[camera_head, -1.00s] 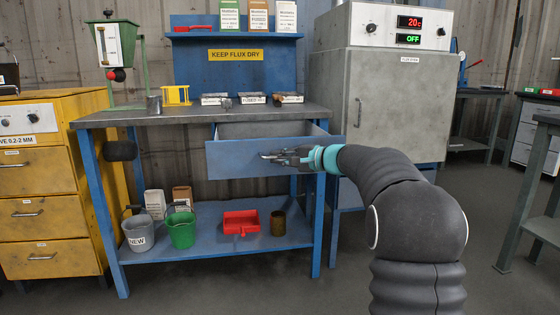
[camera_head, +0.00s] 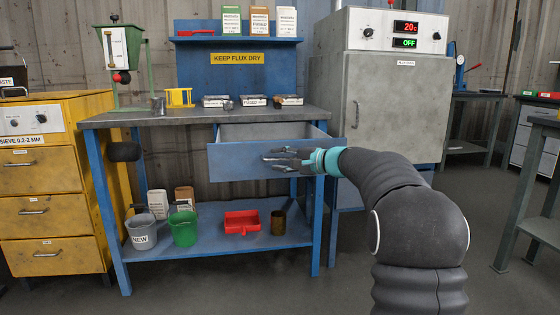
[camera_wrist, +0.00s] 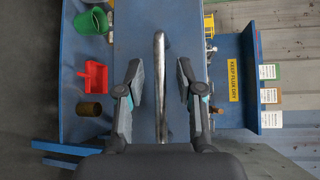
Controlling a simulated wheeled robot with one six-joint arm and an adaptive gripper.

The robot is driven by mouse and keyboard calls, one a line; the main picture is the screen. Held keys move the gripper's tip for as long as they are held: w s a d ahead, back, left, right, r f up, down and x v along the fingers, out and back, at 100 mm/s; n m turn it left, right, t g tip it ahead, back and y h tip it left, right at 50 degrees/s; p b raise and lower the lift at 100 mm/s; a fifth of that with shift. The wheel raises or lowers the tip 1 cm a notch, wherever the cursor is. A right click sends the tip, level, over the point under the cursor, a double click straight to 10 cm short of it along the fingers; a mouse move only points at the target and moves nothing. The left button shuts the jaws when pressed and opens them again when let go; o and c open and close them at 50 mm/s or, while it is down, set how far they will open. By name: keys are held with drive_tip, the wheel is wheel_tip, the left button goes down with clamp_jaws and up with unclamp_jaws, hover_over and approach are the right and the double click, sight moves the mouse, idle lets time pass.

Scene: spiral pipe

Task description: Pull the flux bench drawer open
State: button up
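The flux bench (camera_head: 135,120) is a blue-framed bench with a grey top. Its blue drawer (camera_head: 232,161) stands pulled out under the top, and its grey interior shows from above. My gripper (camera_head: 270,157) is at the drawer front, reaching in from the right. In the wrist view the drawer's silver bar handle (camera_wrist: 160,110) runs between the two fingers of my gripper (camera_wrist: 160,75). The fingers are spread, with a gap on each side of the handle. The drawer front (camera_wrist: 143,30) fills the middle of that view.
The lower shelf (camera_head: 200,247) holds a grey bucket (camera_head: 141,232), a green bucket (camera_head: 183,230), a red tray (camera_head: 242,223) and a brown can (camera_head: 278,222). A grey oven (camera_head: 390,105) stands to the right, yellow drawers (camera_head: 45,210) to the left. The floor in front is clear.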

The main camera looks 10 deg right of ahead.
drive_tip(key=v, duration=1.2)
